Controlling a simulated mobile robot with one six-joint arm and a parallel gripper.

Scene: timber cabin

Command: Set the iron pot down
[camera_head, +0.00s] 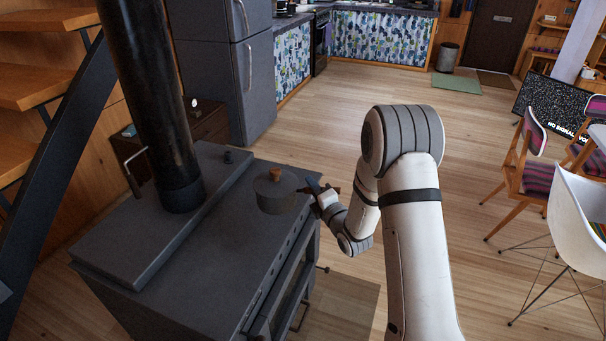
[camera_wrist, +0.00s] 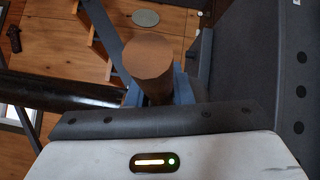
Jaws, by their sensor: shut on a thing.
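The iron pot (camera_head: 275,194) is dark grey with a lid and a brown wooden knob. In the head view it appears upright at the right edge of the dark stove top (camera_head: 205,262). I cannot tell whether its base touches the stove. My gripper (camera_head: 316,187), right of the pot, is shut on its side handle. In the wrist view, the round wooden end of the handle (camera_wrist: 149,56) stands between the blue fingers of my gripper (camera_wrist: 158,88). The pot's body is hidden in that view.
A black stovepipe (camera_head: 150,100) rises from the raised left section of the stove. The front stretch of stove top is bare. A grey fridge (camera_head: 228,65) stands behind; chairs (camera_head: 522,175) are at right.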

